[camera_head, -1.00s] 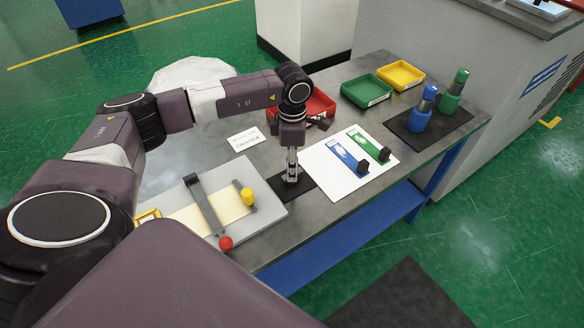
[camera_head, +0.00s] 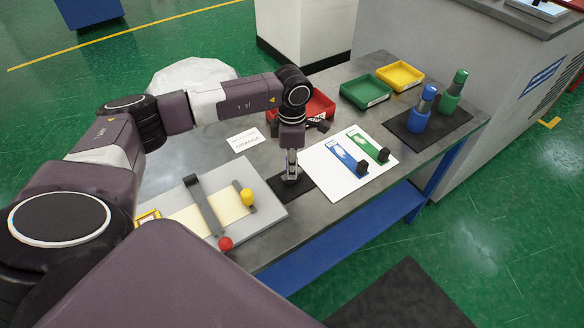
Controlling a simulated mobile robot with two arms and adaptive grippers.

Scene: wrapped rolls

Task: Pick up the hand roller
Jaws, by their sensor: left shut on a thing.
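My left gripper (camera_head: 291,172) points straight down over a small black mat (camera_head: 284,192) near the front edge of the grey bench. It is shut on a small dark thing at its fingertips, which I take to be the hand roller (camera_head: 291,179). The fingers hide most of it, and I cannot tell whether it still touches the mat. My right gripper does not show.
A grey board (camera_head: 262,205) with a dark bar, a yellow knob and a red ball lies left. A white sheet (camera_head: 320,175) with blue and green cards lies right. Red (camera_head: 318,106), green (camera_head: 367,89) and yellow (camera_head: 400,74) bins stand behind. Blue (camera_head: 419,118) and green (camera_head: 449,101) cylinders stand far right.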

